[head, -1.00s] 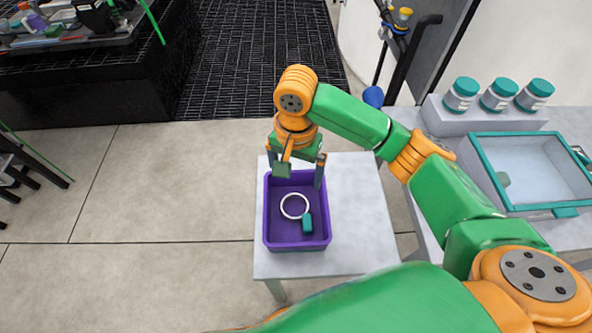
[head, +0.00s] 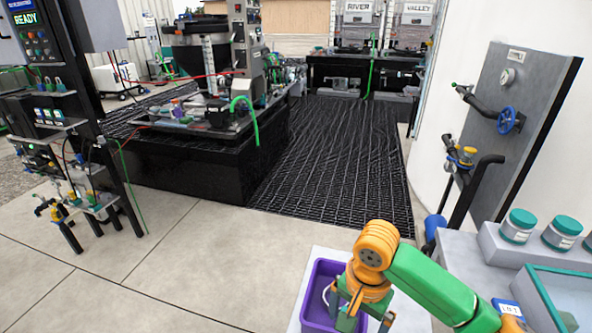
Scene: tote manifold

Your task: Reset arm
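My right gripper (head: 367,321) hangs over the purple tote (head: 309,309) at the bottom of the head view. Its two fingers are apart, with nothing visible between them. The arm comes in from the lower right. Part of a white ring (head: 326,294) shows inside the tote, partly covered by the gripper. The rest of the tote's inside is hidden or cut off. My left gripper is not in view.
The tote stands on a small white table (head: 298,301). At right are white jars with teal lids (head: 518,225) and a teal-rimmed bin (head: 545,300). A panel with a blue valve wheel (head: 508,120) stands behind. Open floor (head: 190,270) lies to the left.

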